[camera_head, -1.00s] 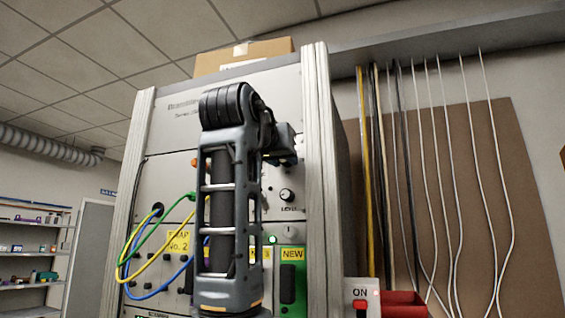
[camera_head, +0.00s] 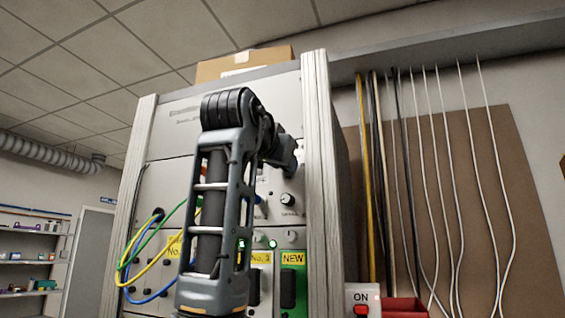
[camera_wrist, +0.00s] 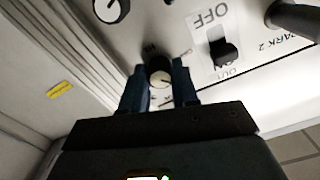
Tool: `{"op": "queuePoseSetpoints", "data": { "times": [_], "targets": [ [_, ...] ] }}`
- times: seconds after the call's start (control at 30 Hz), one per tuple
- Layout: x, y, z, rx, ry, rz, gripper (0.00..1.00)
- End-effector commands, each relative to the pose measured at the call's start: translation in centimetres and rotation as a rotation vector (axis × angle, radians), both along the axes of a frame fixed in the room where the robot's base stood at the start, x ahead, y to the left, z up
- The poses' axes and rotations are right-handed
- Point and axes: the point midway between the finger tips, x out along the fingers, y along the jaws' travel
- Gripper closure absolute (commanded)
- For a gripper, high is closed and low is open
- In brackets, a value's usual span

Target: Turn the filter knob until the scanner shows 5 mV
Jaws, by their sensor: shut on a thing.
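In the wrist view a small round knob (camera_wrist: 160,78) with a pale face and a dark pointer line sits between the two blue fingers of my gripper (camera_wrist: 160,88). The fingers are shut on it from both sides. Its printed label is mostly covered, so I cannot read which knob it is. In the head view my arm hides most of this spot; only a bit of my blue gripper (camera_head: 262,208) shows, left of the LEVEL knob (camera_head: 287,199). No scanner reading is visible in either view.
The wrist view also shows another knob (camera_wrist: 110,9), an OFF/ON switch (camera_wrist: 221,50) and a dark protruding part (camera_wrist: 295,20) near the grip. In the head view, coloured cables (camera_head: 150,255) hang from the panel on the left and a red-buttoned ON box (camera_head: 361,298) stands at lower right.

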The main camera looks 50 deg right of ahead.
Motion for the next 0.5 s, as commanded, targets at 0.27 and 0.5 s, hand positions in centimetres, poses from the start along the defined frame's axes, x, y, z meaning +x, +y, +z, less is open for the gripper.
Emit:
{"op": "queuePoseSetpoints", "data": {
  "times": [0.27,0.5],
  "targets": [
    [0.01,0.06,0.02,-0.001,0.001,0.001,0.60],
    [-0.08,0.33,-0.03,-0.001,0.000,0.002,0.60]
  ]
}}
